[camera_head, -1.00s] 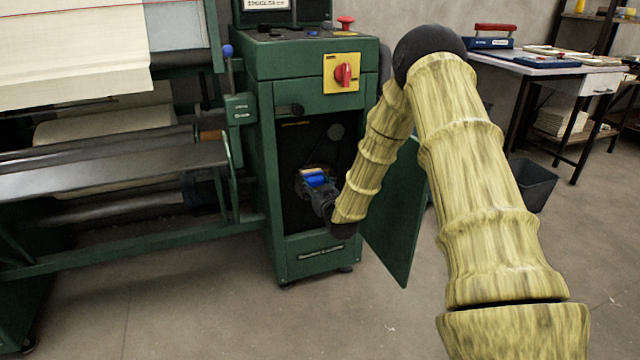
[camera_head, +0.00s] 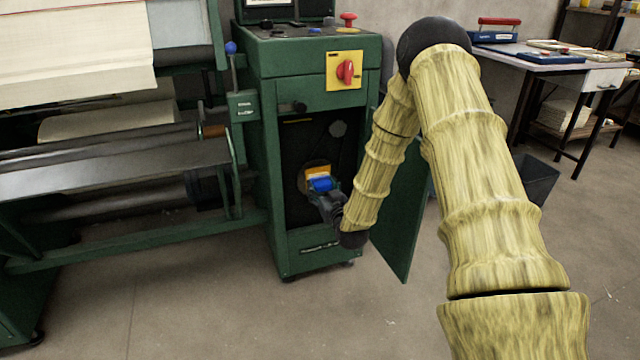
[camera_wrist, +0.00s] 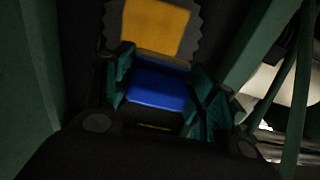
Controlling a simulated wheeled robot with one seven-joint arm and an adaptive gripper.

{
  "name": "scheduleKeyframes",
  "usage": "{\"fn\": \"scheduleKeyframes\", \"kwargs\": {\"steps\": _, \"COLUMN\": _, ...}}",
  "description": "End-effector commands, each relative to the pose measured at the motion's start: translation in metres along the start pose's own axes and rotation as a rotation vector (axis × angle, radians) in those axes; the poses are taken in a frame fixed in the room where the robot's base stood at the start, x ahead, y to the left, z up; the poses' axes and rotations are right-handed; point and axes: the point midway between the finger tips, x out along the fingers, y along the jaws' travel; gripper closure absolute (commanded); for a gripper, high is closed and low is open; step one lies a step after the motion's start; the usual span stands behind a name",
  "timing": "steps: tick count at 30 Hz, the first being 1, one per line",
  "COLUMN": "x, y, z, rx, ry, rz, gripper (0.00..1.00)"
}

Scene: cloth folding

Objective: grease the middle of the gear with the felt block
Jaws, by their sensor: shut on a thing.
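The gear (camera_head: 303,181) is a toothed disc inside the open green cabinet, partly hidden by my gripper. In the wrist view the gear (camera_wrist: 196,30) shows grey teeth around a flat yellow patch (camera_wrist: 155,28) over its middle. My gripper (camera_head: 325,190) is inside the cabinet opening, in front of the gear. It is shut on a blue block (camera_head: 320,184), taken to be the felt block. In the wrist view the block (camera_wrist: 158,88) sits between the green fingers, with a thin tan strip along its far edge. I cannot tell whether the block touches the gear.
The green cabinet (camera_head: 262,150) frames the opening closely on both sides. Its open door (camera_head: 400,235) hangs to the right, beside my arm. Rollers (camera_head: 110,155) of the machine stand at left. A table (camera_head: 560,66) and a dark bin (camera_head: 536,180) are at right.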

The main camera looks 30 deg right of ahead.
Motion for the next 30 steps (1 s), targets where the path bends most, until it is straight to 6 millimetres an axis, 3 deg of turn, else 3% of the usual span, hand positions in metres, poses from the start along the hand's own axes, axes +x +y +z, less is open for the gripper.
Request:
{"fn": "scheduleKeyframes", "kwargs": {"steps": 17, "x": -0.010, "y": 0.000, "z": 0.000, "rx": 0.000, "ry": 0.000, "rz": 0.000, "gripper": 0.62}}
{"fn": "scheduleKeyframes", "kwargs": {"steps": 30, "x": -0.037, "y": 0.000, "z": -0.001, "rx": 0.000, "ry": 0.000, "rz": 0.000, "gripper": 0.62}}
